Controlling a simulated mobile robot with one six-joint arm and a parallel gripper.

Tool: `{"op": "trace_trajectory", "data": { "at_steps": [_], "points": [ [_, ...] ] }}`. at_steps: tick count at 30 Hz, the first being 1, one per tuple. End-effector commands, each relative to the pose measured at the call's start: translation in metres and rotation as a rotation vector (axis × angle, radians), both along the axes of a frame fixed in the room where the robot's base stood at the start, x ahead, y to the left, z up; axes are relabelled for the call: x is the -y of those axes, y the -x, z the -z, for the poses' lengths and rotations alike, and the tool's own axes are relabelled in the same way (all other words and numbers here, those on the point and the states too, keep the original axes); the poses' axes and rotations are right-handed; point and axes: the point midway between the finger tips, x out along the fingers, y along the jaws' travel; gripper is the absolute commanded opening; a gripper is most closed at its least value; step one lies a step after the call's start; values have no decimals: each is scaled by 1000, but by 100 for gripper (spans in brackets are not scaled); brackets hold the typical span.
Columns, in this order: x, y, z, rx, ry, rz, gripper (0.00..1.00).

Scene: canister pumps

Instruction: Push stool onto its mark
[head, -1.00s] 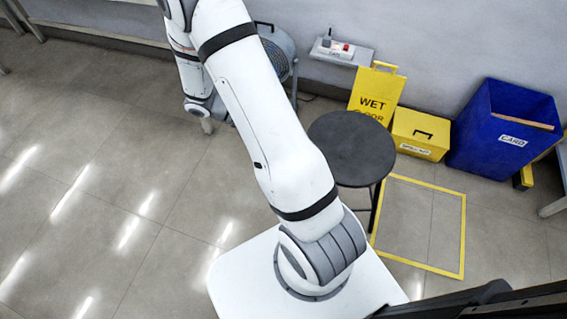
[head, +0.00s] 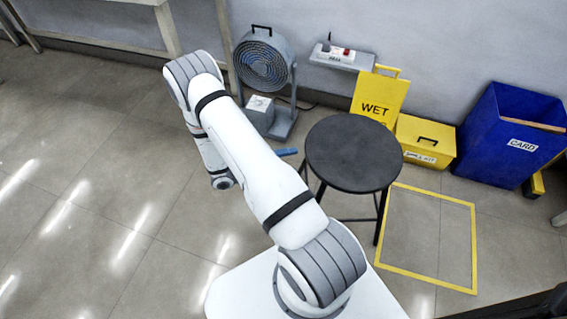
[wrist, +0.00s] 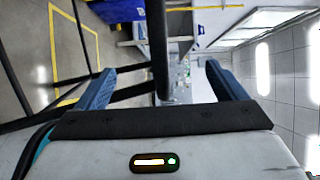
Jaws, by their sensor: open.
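The stool (head: 352,152), with a round black seat and dark legs, stands upright on the floor left of its mark. The mark is a yellow square outline (head: 474,250) on the tiles; its inside looks empty, and one stool leg ends near its left line. My gripper is mostly hidden behind my arm in the head view; a blue finger (head: 287,151) shows just left of the seat. In the wrist view, my gripper (wrist: 160,75) is open, and the seat's edge (wrist: 158,40) shows edge-on between the fingers. I cannot tell if they touch. Part of the mark (wrist: 53,50) shows at left.
A grey fan (head: 264,65) and small box (head: 259,113) stand behind my arm. A yellow wet-floor sign (head: 379,98), yellow spill kit (head: 426,142) and blue card bin (head: 508,138) line the wall behind the stool and mark. Floor at left is clear.

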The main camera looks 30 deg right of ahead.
Motion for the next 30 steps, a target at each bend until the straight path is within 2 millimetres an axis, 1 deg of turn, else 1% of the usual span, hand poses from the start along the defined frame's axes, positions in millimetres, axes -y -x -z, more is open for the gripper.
{"op": "trace_trajectory", "data": {
  "at_steps": [3,9,15,21,29,30],
  "points": [
    [18,6,0,-1,0,4,91],
    [46,15,-1,-1,-1,5,91],
    [65,21,-1,1,-1,3,91],
    [73,23,0,1,-1,2,91],
    [74,23,0,1,-1,2,91],
    [74,23,0,1,-1,2,88]
  ]
}}
